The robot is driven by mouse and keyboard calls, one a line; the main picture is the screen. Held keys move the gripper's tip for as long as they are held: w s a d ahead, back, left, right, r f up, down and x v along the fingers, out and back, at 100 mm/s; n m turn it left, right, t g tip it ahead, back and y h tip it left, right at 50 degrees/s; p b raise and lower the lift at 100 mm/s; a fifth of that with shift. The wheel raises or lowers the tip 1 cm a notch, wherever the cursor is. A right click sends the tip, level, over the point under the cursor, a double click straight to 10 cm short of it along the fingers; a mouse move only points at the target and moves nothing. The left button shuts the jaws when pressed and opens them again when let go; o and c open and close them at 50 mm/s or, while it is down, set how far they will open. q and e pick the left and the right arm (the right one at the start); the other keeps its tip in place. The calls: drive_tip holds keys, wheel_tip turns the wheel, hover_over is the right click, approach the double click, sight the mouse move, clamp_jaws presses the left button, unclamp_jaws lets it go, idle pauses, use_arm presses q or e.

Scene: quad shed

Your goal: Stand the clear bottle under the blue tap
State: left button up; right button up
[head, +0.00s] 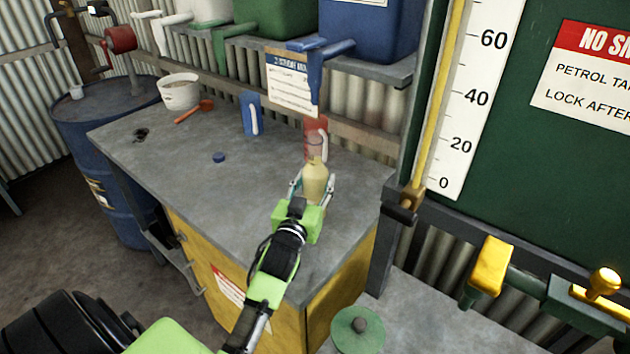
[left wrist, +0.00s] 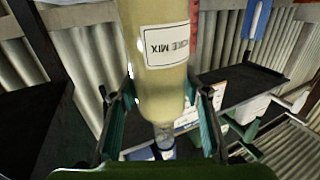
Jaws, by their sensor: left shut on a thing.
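My left gripper (head: 315,188) is shut on a clear bottle (head: 315,180) filled with pale yellow liquid. In the left wrist view the bottle (left wrist: 165,80) is between both fingers (left wrist: 165,110), with a white label reading "MIX". Its neck looks clear and uncapped. The bottle looks upright over the front right of the bench; I cannot tell whether its base touches. The blue tap (head: 315,72) hangs from the blue container (head: 372,30) on the shelf, above and behind the bottle. My right gripper is not in view.
A red jug (head: 322,125) stands right behind the bottle. A blue jug (head: 250,115), a blue cap (head: 219,157), an orange scoop-like tool (head: 195,112) and a white bucket (head: 180,92) are on the grey bench (head: 180,170). Green (head: 235,30) and white taps hang farther left.

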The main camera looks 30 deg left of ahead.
use_arm(q)
drive_tip(key=o, duration=1.4)
drive_tip(key=shift+f, duration=0.15)
drive_tip(key=shift+o, duration=0.4)
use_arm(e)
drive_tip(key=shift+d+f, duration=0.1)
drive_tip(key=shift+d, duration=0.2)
use_arm(q)
drive_tip(key=shift+r, duration=0.25)
drive_tip(key=b+v, duration=0.2)
drive_tip(key=v, duration=1)
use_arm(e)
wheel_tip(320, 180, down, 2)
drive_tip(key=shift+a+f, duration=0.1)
